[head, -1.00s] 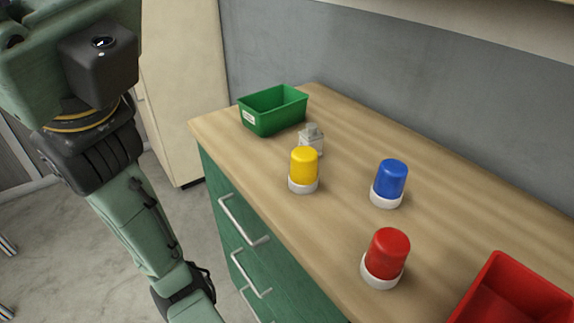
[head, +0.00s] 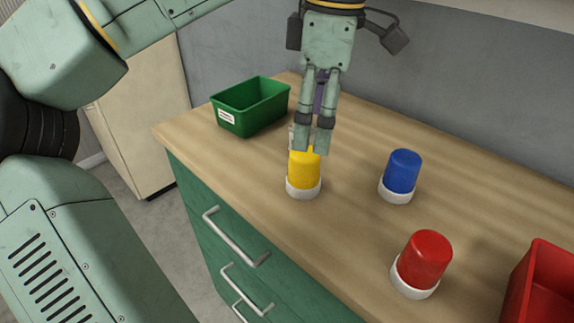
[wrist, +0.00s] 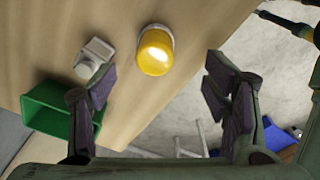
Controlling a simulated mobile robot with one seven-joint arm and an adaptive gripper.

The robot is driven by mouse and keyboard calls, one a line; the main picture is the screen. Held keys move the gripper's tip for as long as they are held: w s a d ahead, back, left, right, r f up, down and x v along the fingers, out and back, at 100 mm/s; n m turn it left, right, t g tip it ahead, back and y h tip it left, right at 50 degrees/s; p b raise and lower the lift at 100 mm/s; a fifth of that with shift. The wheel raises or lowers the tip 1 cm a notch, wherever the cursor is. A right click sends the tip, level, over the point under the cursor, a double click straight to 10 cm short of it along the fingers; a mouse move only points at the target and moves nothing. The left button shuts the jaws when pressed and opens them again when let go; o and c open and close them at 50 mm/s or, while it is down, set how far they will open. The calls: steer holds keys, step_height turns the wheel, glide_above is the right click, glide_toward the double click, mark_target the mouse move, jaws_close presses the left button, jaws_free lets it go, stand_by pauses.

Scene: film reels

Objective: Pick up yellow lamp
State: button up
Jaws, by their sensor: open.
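The yellow lamp (head: 303,177), a yellow dome on a white base, stands upright on the wooden counter near its front left edge. In the wrist view the yellow lamp (wrist: 155,52) shows from above, beyond the fingertips and between their lines. My gripper (head: 314,150) is open and empty, pointing down above the lamp. In the head view its fingers cover part of the lamp's top. In the wrist view my gripper (wrist: 160,80) has its two dark pads wide apart. I cannot tell the exact height gap.
A blue lamp (head: 402,174) and a red lamp (head: 424,262) stand to the right. A green bin (head: 232,115) is at the back left, a red bin (head: 545,255) at the right. A small grey-white object (wrist: 94,58) stands close to the yellow lamp.

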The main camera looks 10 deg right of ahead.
mark_target(302, 154)
steer(key=shift+y, duration=0.3)
steer(key=f, duration=0.1)
steer(key=a+f, duration=0.1)
steer(key=f, duration=0.3)
steer(key=shift+w+a, duration=0.2)
steer(key=shift+w, duration=0.1)
steer(key=shift+w+f+p, duration=0.15)
steer(key=shift+w+f, duration=0.05)
steer(key=shift+f, duration=1.25)
steer(key=shift+w+f+p, duration=0.15)
steer(key=shift+w+f, duration=0.05)
steer(key=shift+f, duration=1.2)
steer(key=shift+c, duration=0.6)
steer(key=c, duration=1.2)
steer(key=shift+o, duration=0.2)
